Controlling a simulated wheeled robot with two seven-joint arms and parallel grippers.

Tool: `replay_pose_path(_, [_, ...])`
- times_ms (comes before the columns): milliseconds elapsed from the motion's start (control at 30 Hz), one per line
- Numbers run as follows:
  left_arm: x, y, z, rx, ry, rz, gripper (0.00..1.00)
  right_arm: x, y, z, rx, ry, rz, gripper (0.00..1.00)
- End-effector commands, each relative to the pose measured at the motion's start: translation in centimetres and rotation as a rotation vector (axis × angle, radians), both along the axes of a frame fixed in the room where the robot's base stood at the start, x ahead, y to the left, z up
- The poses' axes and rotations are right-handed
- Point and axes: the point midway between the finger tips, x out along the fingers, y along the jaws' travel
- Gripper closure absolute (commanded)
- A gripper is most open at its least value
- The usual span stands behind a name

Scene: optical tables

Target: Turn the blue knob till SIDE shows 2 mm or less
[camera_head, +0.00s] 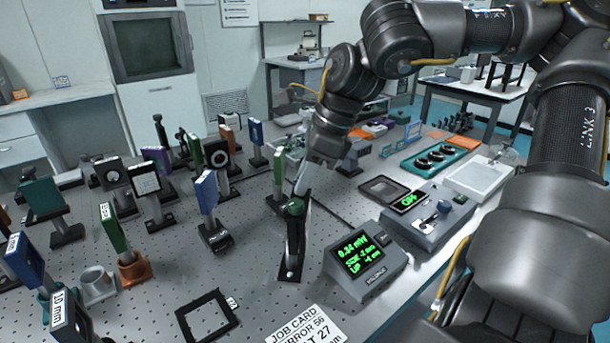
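The readout box (365,258) stands right of centre, its green screen showing 0.34 mW above a SIDE line and an UP line. The SIDE figure is too small to read surely; it looks like 2 mm. A black post mount (293,245) with a green top stands left of the box. My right gripper (301,188) points down at the top of this mount, close to or touching it. Its fingertips are too small to tell whether they are open or shut. I cannot make out a blue knob at the mount; the gripper may hide it. My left gripper is not in view.
Several optic mounts crowd the table's left half, including a blue plate (206,191) on a post. A control box (430,215), a teal tray (441,159) and a white tray (480,178) lie at right. A black frame (207,315) and job card (308,328) lie in front.

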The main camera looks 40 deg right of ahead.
Motion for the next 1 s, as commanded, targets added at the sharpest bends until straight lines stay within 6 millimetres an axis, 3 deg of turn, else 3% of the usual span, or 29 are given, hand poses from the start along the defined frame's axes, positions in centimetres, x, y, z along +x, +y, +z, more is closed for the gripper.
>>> replay_pose_path(33, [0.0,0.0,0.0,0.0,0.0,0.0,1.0,0.0,0.0,0.0,-0.001,-0.001,0.0,0.71])
replay_pose_path(167, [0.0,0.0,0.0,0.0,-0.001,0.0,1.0,0.0,0.0,0.0,0.0,0.0,0.0,0.54])
replay_pose_path(533, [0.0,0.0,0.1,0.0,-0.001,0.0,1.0,-0.1,-0.2,0.6,-0.001,-0.001,0.0,0.54])
replay_pose_path(1000, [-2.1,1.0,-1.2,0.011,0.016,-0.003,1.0,-2.4,-2.4,8.4,-0.001,-0.003,-0.001,0.54])
